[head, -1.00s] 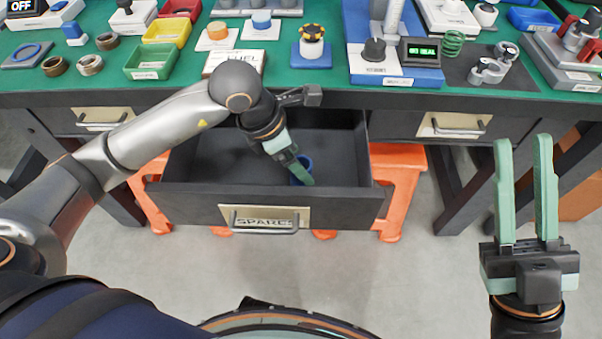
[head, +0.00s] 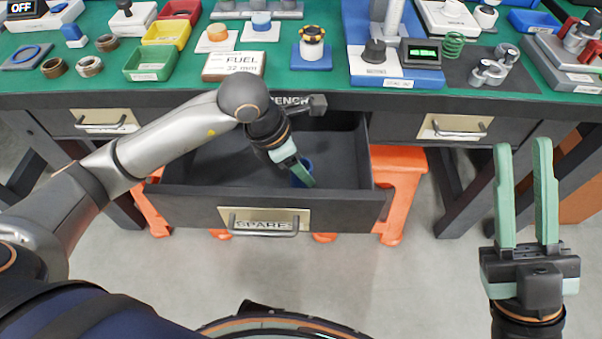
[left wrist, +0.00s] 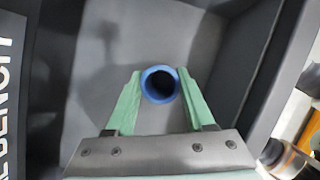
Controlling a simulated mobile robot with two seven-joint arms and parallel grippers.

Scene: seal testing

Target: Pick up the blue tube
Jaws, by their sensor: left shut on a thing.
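The blue tube (head: 303,169) is inside the open drawer labelled SPARES (head: 200,189), mostly hidden behind my left gripper (head: 300,172) in the head view. In the left wrist view the tube (left wrist: 160,71) shows its round open end, with the left gripper's green fingers (left wrist: 159,100) on either side of it. My left gripper is shut on the tube, pointing down into the drawer. My right gripper (head: 523,195) is open and empty, out over the floor at the right.
The green-topped bench (head: 290,80) stands behind and above the drawer, with bins, blocks and devices on it. Its edge is close above my left wrist. The rest of the drawer floor looks empty.

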